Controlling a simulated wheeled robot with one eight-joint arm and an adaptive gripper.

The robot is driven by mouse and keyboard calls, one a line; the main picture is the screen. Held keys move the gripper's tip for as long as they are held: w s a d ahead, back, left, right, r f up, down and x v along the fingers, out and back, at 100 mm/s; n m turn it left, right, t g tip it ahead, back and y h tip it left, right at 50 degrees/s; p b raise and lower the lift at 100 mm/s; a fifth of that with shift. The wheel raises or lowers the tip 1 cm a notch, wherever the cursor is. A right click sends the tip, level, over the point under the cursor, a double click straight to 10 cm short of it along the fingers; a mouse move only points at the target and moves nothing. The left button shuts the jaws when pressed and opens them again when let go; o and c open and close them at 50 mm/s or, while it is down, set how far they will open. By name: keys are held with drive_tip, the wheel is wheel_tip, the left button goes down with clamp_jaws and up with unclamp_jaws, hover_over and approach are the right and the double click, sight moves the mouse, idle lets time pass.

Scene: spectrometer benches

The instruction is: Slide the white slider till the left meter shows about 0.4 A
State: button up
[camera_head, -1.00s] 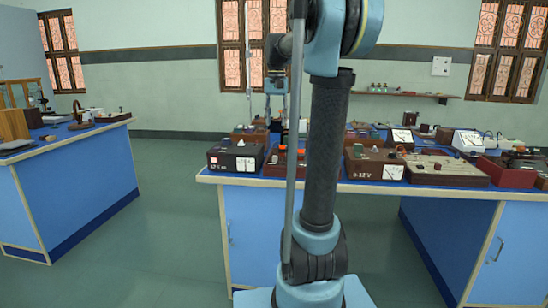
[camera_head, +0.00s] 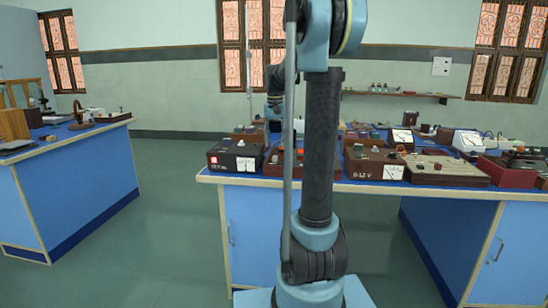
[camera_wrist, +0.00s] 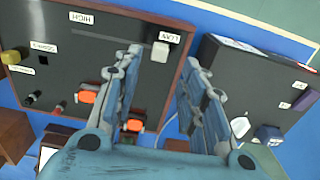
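In the wrist view a black panel (camera_wrist: 75,60) with a brown rim carries upside-down HIGH and LOW labels and a thin slot between them. The white slider (camera_wrist: 160,51) sits at the slot's LOW end. My gripper (camera_wrist: 163,60) is open and empty, its two blue fingers apart, with the slider showing between the fingertips; I cannot tell the height gap. In the head view my gripper (camera_head: 275,110) is over the bench, partly behind my arm. White-faced meters (camera_head: 402,136) and (camera_head: 468,141) stand on the bench; their readings are too small to read.
A dark box (camera_wrist: 262,95) stands right of the panel in the wrist view. In the head view the blue bench (camera_head: 208,178) holds a 12 V box (camera_head: 228,168) and a meter box (camera_head: 372,168). Another bench (camera_head: 75,180) stands at left, with open floor between.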

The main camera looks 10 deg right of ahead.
sight(275, 159)
wheel_tip(275, 159, down, 7)
drive_tip(key=shift+r, duration=0.15)
idle(0.4)
drive_tip(key=shift+d, duration=0.1)
clamp_jaws()
